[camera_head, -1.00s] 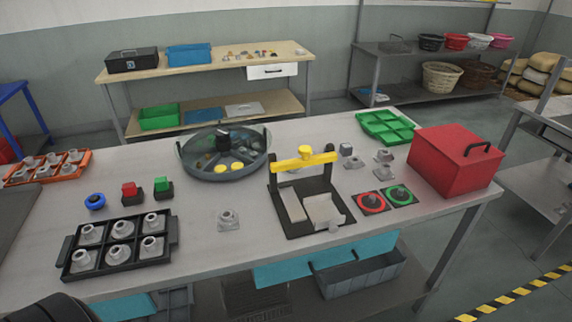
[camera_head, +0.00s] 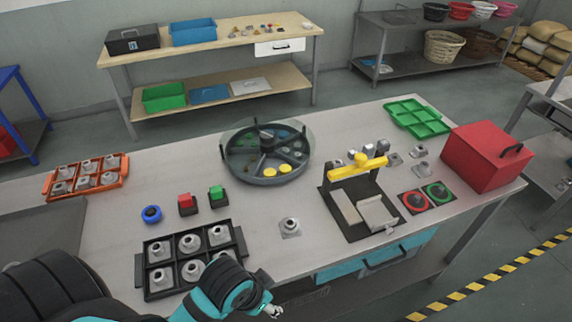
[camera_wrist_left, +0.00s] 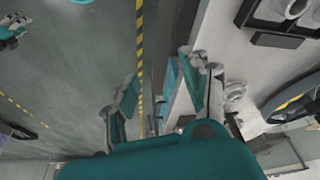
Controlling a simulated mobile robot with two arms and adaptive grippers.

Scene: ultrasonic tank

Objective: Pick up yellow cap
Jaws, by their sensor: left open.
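Two yellow caps (camera_head: 270,170) lie side by side in the front part of the round grey divided tank (camera_head: 240,174). The tank has a clear rim and stands at the back middle of the table. In the left wrist view, the tank (camera_wrist_left: 268,108) shows at the right edge with a bit of yellow inside. My left arm comes in at the bottom left of the head view, over the front table edge. My left gripper (camera_wrist_left: 158,92) is open and empty in the left wrist view, well apart from the caps.
A black tray (camera_head: 139,272) of grey parts stands near my left arm. An orange tray (camera_head: 48,190), red and green buttons and a blue ring are at left. A yellow-handled press (camera_head: 358,168) and a red box (camera_head: 488,156) are at right.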

